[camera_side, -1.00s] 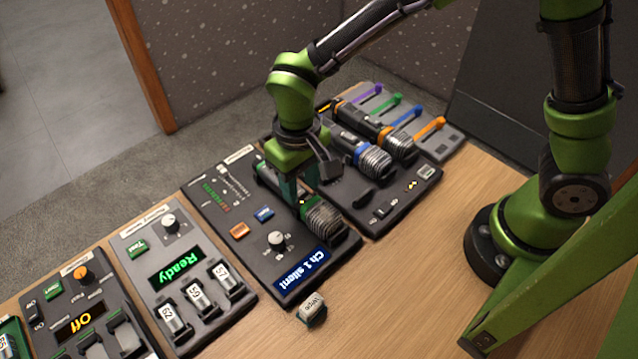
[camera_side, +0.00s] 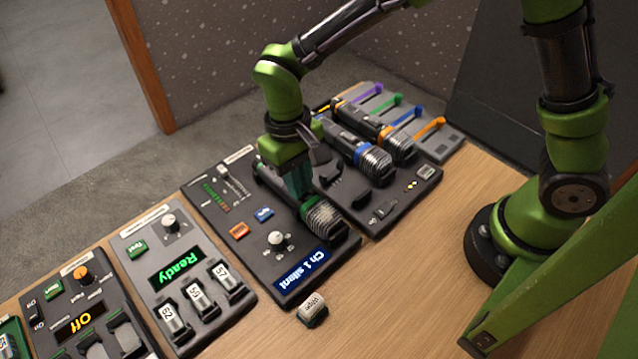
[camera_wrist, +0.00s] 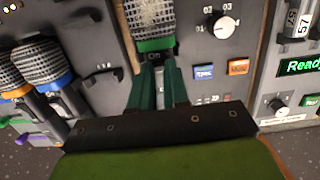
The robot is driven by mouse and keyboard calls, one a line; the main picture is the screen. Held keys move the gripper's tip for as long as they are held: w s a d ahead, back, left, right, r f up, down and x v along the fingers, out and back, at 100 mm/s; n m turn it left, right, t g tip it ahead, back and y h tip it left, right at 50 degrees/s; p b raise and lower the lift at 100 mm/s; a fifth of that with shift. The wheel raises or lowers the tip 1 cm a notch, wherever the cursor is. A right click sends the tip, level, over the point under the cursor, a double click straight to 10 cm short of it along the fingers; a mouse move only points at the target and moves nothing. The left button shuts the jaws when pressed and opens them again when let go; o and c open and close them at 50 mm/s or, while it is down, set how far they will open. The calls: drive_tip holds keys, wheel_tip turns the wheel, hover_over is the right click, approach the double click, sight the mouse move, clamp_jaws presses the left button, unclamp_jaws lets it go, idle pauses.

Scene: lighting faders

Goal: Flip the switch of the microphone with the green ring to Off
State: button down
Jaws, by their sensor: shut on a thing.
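The microphone with the green ring (camera_side: 325,220) lies on the dark mixer panel (camera_side: 262,262), its grey mesh head towards the table's front. Its head also shows at the top of the wrist view (camera_wrist: 150,14), with the green ring (camera_wrist: 155,45) just below it. My gripper (camera_side: 300,196) is over the handle, just behind the ring. In the wrist view my gripper's green fingers (camera_wrist: 161,68) are close together, with a gap narrower than the handle. They are shut on the microphone's switch, which they hide, so its position cannot be read.
Microphones with a blue ring (camera_side: 374,164) and an orange ring (camera_side: 398,143) lie to the right. A knob (camera_side: 278,239) and a screen reading "Ch 1 silent" (camera_side: 301,270) are left of the head. A small labelled block (camera_side: 312,309) stands on bare table.

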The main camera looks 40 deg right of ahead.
drive_tip(key=c, duration=1.1)
unclamp_jaws()
wheel_tip(320, 180, up, 17)
drive_tip(key=w, duration=0.2)
drive_tip(key=shift+w+f, duration=0.1)
drive_tip(key=shift+w, duration=0.1)
drive_tip(key=s+d+m+t+y, duration=0.1)
drive_tip(key=s+d+t, duration=0.3)
drive_tip(key=d, duration=0.5)
drive_tip(key=s+d+m+t+y, duration=0.1)
drive_tip(key=s+d+m+t, duration=0.2)
drive_tip(key=s+d, duration=0.4)
drive_tip(key=shift+s+d+r+t, duration=0.35)
drive_tip(key=shift+d+t, duration=0.45)
drive_tip(key=shift+d, duration=0.35)
